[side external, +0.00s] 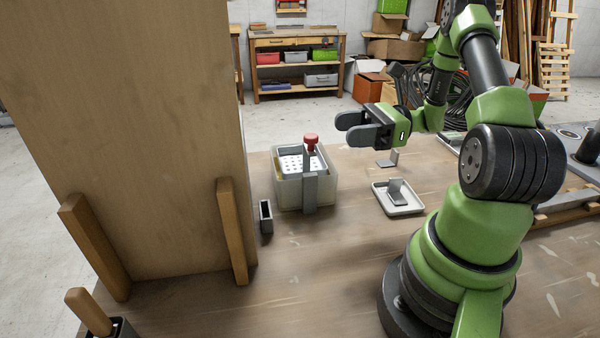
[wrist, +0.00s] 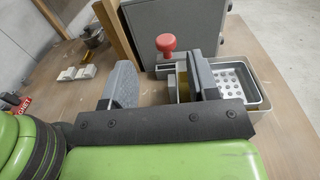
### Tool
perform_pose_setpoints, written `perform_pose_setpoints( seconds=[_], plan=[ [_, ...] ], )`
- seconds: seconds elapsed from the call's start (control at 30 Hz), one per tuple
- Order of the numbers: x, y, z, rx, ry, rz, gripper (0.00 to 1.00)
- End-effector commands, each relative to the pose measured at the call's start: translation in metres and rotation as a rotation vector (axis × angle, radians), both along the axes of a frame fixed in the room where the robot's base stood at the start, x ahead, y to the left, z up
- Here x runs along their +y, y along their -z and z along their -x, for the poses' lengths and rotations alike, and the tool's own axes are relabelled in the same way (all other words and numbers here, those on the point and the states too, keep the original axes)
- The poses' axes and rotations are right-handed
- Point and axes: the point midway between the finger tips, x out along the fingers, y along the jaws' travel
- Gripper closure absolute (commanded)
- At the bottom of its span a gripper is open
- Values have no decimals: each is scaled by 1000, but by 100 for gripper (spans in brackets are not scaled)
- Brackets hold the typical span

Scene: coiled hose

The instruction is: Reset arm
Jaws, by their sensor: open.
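My gripper (side external: 358,127) is held above the wooden table, open, with nothing between its two dark fingers. In the wrist view my gripper (wrist: 165,82) shows its two fingers spread apart. A pale bin (side external: 328,190) with a perforated metal insert (side external: 292,163) stands to the left of and below my gripper. A red knob (side external: 310,139) on a dark stem rises at the bin. In the wrist view the red knob (wrist: 166,43) appears between the fingers, beyond them, and the bin (wrist: 262,92) is partly hidden by the right finger.
A tall wooden panel (side external: 150,120) with wooden braces stands at the left. A small dark holder (side external: 265,216) is by the bin. A white tray (side external: 412,208) with a grey bracket (side external: 396,191) lies near my base. Another bracket (side external: 388,160) lies behind it. The front middle table is clear.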

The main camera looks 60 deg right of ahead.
Motion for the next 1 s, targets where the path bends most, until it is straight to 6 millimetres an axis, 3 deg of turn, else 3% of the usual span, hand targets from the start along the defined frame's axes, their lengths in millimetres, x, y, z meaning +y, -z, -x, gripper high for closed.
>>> perform_pose_setpoints(
  seconds=[0.23,0.5,0.73,1.0],
  plan=[
    [62,-42,-1,-6,-366,346,46],
    [127,-78,29,-110,-778,915,46],
    [154,-103,59,-333,-954,1424,46],
    [167,-132,82,-683,-919,1889,46]
  ],
)
